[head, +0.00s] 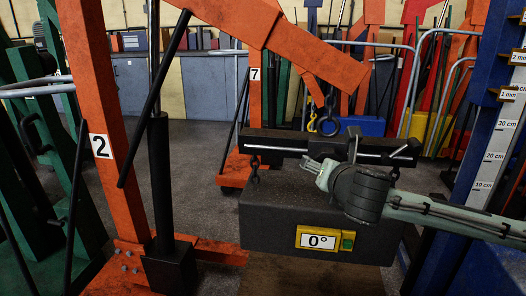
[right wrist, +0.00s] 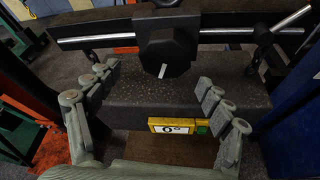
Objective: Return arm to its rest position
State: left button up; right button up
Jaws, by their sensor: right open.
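My right gripper (head: 318,170) reaches in from the right in the head view, in front of a black leveller bar (head: 275,142) hung from an orange crane. In the right wrist view my right gripper (right wrist: 158,73) is open, its fingers apart. A black knob with a white mark (right wrist: 165,52) on the bar shows between and beyond the fingertips, with nothing visibly held. Below the bar hangs a dark speckled block (head: 270,215) with a yellow display (head: 318,240) reading 0°. My left gripper is not in view.
The orange crane post (head: 92,120), marked 2, and a black cylinder (head: 162,190) stand at the left. A blue post with a centimetre scale (head: 497,130) stands at the right. Grey floor (head: 190,150) is open behind, before grey cabinets (head: 205,85).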

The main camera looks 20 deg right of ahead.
jog(key=x, duration=0.7)
jog(key=shift+d+f, duration=0.1)
jog(key=shift+s+m, duration=0.15)
jog(key=shift+m, duration=0.15)
